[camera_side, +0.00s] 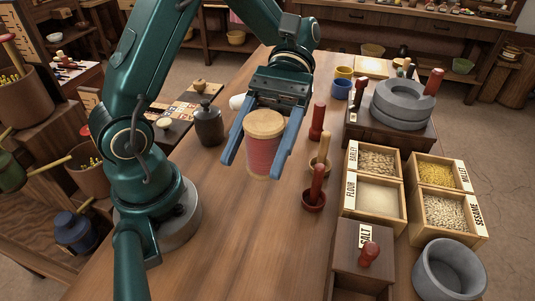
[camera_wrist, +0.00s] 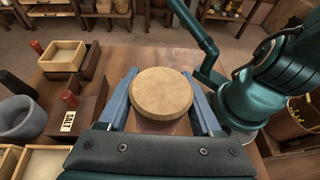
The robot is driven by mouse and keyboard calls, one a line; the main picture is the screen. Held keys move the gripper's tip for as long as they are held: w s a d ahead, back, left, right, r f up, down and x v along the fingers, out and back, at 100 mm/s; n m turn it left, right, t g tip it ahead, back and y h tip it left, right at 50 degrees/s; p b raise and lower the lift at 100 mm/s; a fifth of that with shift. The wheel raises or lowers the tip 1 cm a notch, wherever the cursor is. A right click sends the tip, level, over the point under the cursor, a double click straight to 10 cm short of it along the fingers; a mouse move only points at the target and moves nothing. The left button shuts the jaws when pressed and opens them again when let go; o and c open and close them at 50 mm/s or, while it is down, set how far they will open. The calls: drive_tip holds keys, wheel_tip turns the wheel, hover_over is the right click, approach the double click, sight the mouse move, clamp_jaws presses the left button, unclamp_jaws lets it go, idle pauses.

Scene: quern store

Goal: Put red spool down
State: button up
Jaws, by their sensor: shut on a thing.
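The red spool (camera_side: 262,155) has wooden end discs and red thread wound between them. It is upright between the blue fingers of my gripper (camera_side: 262,150), which is shut on it, over the wooden table (camera_side: 240,235). Whether its base touches the table or hangs just above it, I cannot tell. In the wrist view the spool's round wooden top (camera_wrist: 161,93) fills the middle, between the two fingers of my gripper (camera_wrist: 165,100). The top hides most of the red thread.
Labelled grain boxes (camera_side: 375,190), a salt box (camera_side: 362,250), a grey bowl (camera_side: 450,272) and a stone quern (camera_side: 402,103) lie further right. The front of the table is clear.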

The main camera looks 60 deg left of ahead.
drive_tip(key=w+d+r+n+t+h, duration=0.2)
drive_tip(key=w+r+n+t, duration=0.1)
drive_tip(key=shift+g, duration=0.3)
drive_tip(key=s+d+f, duration=0.2)
drive_tip(key=d+f, duration=0.1)
drive_tip(key=f, duration=0.1)
drive_tip(key=s+d+f, duration=0.2)
drive_tip(key=d+f, duration=0.1)
drive_tip(key=f, duration=0.1)
drive_tip(key=s+d+f, duration=0.2)
drive_tip(key=d+f, duration=0.1)
drive_tip(key=f, duration=0.1)
drive_tip(key=shift+s+d+f, duration=0.1)
drive_tip(key=shift+d, duration=0.1)
drive_tip(key=shift+f, duration=2.05)
drive_tip(key=shift+f, duration=0.1)
drive_tip(key=o, duration=1.4)
